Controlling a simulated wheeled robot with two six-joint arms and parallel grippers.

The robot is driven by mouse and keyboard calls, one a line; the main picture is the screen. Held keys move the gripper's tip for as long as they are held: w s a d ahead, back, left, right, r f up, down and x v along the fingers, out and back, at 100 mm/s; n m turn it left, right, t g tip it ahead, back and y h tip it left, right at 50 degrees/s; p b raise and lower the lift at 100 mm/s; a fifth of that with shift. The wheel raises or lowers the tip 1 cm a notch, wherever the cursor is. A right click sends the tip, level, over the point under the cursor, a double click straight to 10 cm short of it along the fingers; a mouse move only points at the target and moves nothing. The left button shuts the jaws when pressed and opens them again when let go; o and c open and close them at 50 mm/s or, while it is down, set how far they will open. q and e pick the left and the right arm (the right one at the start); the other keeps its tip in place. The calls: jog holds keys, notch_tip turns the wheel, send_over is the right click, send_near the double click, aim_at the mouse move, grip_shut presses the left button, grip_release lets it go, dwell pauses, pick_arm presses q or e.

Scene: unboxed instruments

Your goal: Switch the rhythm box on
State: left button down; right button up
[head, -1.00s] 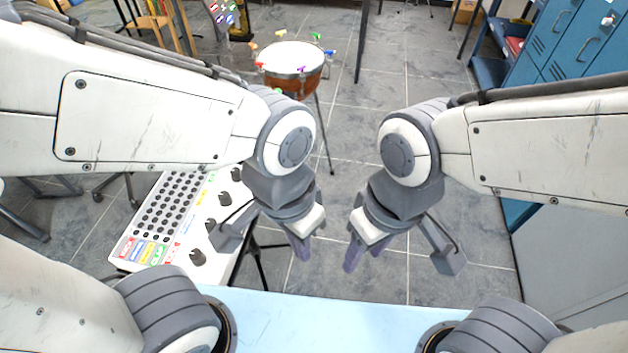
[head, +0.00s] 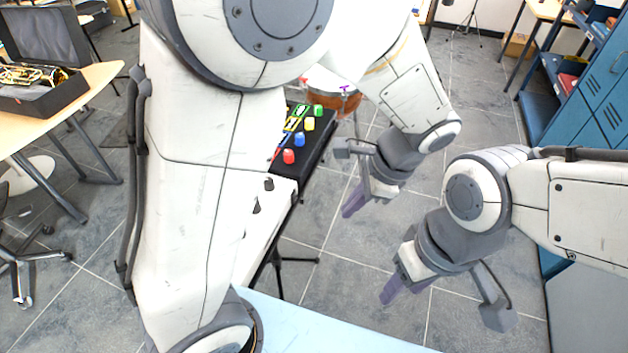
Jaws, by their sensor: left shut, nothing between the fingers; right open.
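Two devices lie on a stand in the head view, and I cannot tell for certain which is the rhythm box. One is a white panel (head: 262,228) with black knobs, mostly hidden behind my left arm. Just beyond it is a black box (head: 314,150) with red, blue, yellow and green knobs, its left part hidden. No switch can be made out. My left gripper (head: 353,204) is shut and empty, in the air right of both devices and touching neither. My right gripper (head: 391,292) is open and empty, farther right and nearer me.
A drum (head: 345,104) stands behind the black box. A table (head: 95,78) with a brass instrument in a case (head: 40,92) is at the left, with office chairs nearby. Blue lockers (head: 606,95) and a shelf are at the right. The floor between is clear.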

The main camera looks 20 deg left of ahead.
aim_at(295, 197)
pick_arm(q)
jog(key=w+a+f+m+y, duration=0.2)
jog(key=w+f+m+y, duration=0.1)
jog(key=w, duration=0.6)
notch_tip(295, 197, down, 2)
jog(key=shift+w+a+f+m, duration=0.15)
jog(key=shift+a+f+m, duration=0.15)
jog(key=shift+m, duration=0.4)
jog(key=shift+w+a+f+p, duration=0.1)
jog(key=shift+a+f+p, duration=0.1)
jog(key=shift+a+f, duration=1.35)
jog(key=shift+s+a+f+p, duration=0.1)
jog(key=shift+a+f+p, duration=0.15)
jog(key=shift+a+f, duration=1.25)
jog(key=shift+w+a+f+p, duration=0.1)
jog(key=shift+a+f+p, duration=0.1)
jog(key=shift+a+f, duration=1.35)
jog(key=shift+a+r, duration=0.4)
jog(key=shift+r, duration=0.05)
